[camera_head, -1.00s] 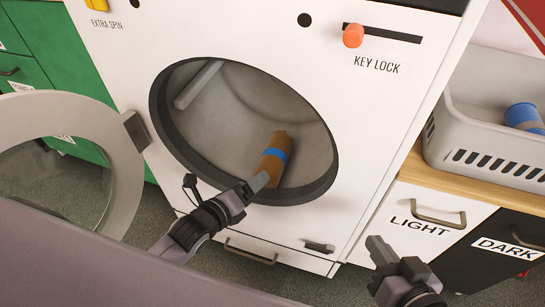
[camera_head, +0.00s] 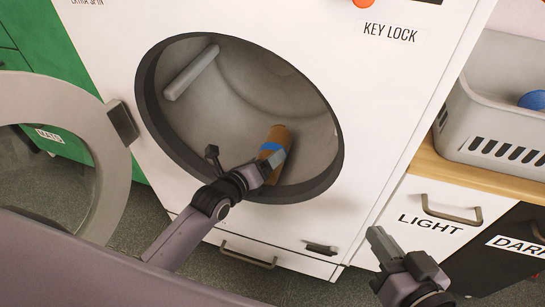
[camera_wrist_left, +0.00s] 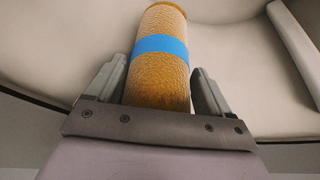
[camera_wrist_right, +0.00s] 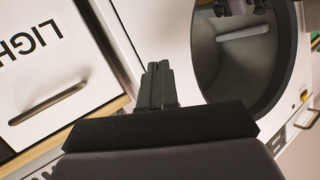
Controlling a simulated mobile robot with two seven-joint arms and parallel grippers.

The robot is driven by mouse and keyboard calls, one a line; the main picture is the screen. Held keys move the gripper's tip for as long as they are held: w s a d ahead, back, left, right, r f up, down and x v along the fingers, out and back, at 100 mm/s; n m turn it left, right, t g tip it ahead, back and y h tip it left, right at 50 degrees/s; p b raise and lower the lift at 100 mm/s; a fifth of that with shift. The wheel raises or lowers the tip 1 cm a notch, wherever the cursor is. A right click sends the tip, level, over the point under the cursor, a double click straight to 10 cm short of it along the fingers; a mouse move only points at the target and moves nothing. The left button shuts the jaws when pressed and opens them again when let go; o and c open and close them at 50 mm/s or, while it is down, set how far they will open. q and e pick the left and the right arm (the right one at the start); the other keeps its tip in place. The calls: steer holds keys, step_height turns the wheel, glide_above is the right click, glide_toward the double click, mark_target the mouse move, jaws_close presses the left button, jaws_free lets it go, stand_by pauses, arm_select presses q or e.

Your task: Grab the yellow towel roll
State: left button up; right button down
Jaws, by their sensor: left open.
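The yellow towel roll (camera_head: 277,138), yellow-brown with a blue band, lies in the washer drum (camera_head: 225,100) near the lower right of the opening. My left gripper (camera_head: 268,172) reaches through the opening at the roll's near end. In the left wrist view the roll (camera_wrist_left: 160,80) lies between the two open fingers (camera_wrist_left: 158,90), with a narrow gap to the left finger and little or no gap to the right one. My right gripper (camera_head: 376,243) is outside, low in front of the washer; in the right wrist view its fingers (camera_wrist_right: 158,85) are together and empty.
The dark drum rim (camera_head: 290,192) surrounds my left wrist. The open washer door (camera_head: 118,165) hangs at the left. A grey basket (camera_head: 475,118) holding a blue item (camera_head: 532,99) stands on the right counter, above the LIGHT drawer (camera_head: 415,205).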

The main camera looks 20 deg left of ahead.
arm_select(q)
steer(key=c, duration=0.8)
steer(key=shift+r, duration=0.1)
steer(key=shift+c, duration=0.2)
